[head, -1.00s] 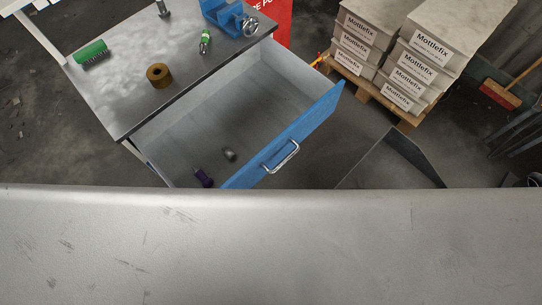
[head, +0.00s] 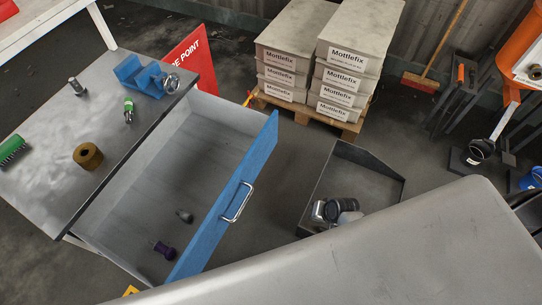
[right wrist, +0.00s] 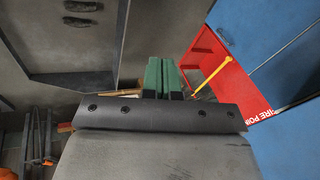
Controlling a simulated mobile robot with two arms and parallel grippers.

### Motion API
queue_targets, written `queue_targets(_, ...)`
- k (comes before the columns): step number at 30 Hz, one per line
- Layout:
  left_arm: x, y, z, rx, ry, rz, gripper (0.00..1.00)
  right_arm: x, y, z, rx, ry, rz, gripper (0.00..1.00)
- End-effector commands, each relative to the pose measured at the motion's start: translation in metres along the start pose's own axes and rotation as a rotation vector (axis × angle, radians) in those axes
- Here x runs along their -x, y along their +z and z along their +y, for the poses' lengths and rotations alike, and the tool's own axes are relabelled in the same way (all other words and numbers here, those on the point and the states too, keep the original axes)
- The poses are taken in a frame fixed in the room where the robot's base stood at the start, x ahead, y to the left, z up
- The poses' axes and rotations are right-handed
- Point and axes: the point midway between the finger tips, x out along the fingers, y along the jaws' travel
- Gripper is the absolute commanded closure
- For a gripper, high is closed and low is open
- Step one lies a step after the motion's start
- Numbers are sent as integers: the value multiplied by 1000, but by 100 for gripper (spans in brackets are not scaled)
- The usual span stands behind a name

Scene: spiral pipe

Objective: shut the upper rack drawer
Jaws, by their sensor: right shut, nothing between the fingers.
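The rack drawer stands pulled far out in the head view, with a blue front (head: 228,207), a silver bar handle (head: 238,202) and a grey inside (head: 175,160). A purple-handled item (head: 164,250) and a small dark grey piece (head: 184,215) lie in it. The rack's grey top (head: 50,130) is above and left of the drawer. My right gripper (right wrist: 165,66) shows in the right wrist view as two green fingers, closed together and empty. Its distance from the drawer cannot be told. My left gripper is in neither view.
On the rack top are a blue vise (head: 140,77), a brown ring (head: 88,155) and a green brush (head: 12,149). A dark open bin (head: 365,175) stands on the floor right of the drawer. Mottlefix boxes (head: 345,60) are stacked behind. A large grey surface hides the lower right.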

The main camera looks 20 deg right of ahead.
Motion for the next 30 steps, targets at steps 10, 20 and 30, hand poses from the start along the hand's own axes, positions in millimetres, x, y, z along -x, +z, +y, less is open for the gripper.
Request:
queue_targets(10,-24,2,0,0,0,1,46,141,-126,-122,-259,-431,-30,100)
queue_targets(20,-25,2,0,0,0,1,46,126,-130,-145,-267,-463,-47,100)
queue_targets(30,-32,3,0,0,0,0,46,60,-131,-176,-264,-460,-46,100)
